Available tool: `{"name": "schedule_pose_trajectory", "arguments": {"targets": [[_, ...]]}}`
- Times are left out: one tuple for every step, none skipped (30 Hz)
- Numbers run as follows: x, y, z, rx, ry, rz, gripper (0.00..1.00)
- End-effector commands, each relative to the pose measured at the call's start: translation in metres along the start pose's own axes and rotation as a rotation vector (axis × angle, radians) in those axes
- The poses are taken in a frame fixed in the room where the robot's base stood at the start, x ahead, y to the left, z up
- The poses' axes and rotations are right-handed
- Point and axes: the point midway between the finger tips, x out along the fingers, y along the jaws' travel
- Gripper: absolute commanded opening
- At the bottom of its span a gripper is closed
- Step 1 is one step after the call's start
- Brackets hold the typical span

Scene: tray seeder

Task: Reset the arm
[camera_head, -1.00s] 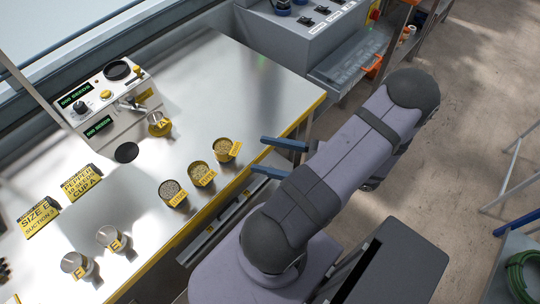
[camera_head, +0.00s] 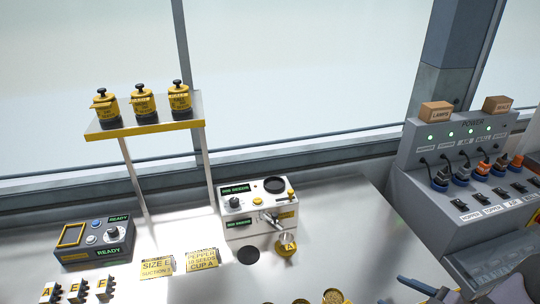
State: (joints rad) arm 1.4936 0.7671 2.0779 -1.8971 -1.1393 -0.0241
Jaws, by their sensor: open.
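My gripper (camera_head: 393,290) shows only in part at the bottom edge, right of centre. Its blue fingers are apart, with nothing seen between them. They point left, over the front of the metal bench (camera_head: 340,235). Part of my purple-grey arm (camera_head: 508,284) shows in the bottom right corner; the rest of it is out of view. Left of the gripper, several seed cups (camera_head: 333,296) are cut off by the bottom edge.
A white seeder unit (camera_head: 258,215) with a yellow-labelled cup A (camera_head: 287,246) stands on the bench. A shelf (camera_head: 150,127) with three yellow pots is at left. A control box (camera_head: 92,240) stands below it. A grey power panel (camera_head: 470,170) is at right.

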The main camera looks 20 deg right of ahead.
Motion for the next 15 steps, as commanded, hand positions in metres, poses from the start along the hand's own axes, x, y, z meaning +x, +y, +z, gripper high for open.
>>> {"name": "schedule_pose_trajectory", "arguments": {"targets": [[0.015, 0.017, -0.010, -0.030, -0.068, 0.017, 0.60], [0.024, 0.023, -0.010, -0.032, -0.104, 0.033, 0.60], [0.034, 0.033, -0.013, -0.037, -0.153, 0.055, 0.60], [0.040, 0.039, -0.017, -0.038, -0.190, 0.073, 0.60], [0.047, 0.045, -0.021, -0.040, -0.224, 0.090, 0.60], [0.054, 0.052, -0.027, -0.039, -0.271, 0.113, 0.60], [0.060, 0.057, -0.032, -0.036, -0.305, 0.132, 0.60], [0.065, 0.060, -0.037, -0.032, -0.340, 0.149, 0.60], [0.071, 0.063, -0.045, -0.023, -0.385, 0.173, 0.60], [0.076, 0.064, -0.051, -0.014, -0.418, 0.189, 0.60], [0.079, 0.064, -0.058, -0.003, -0.450, 0.206, 0.60], [0.083, 0.061, -0.066, 0.016, -0.492, 0.225, 0.60], [0.086, 0.058, -0.073, 0.030, -0.521, 0.237, 0.60], [0.088, 0.053, -0.080, 0.048, -0.550, 0.248, 0.60], [0.089, 0.045, -0.088, 0.074, -0.588, 0.260, 0.60]]}}
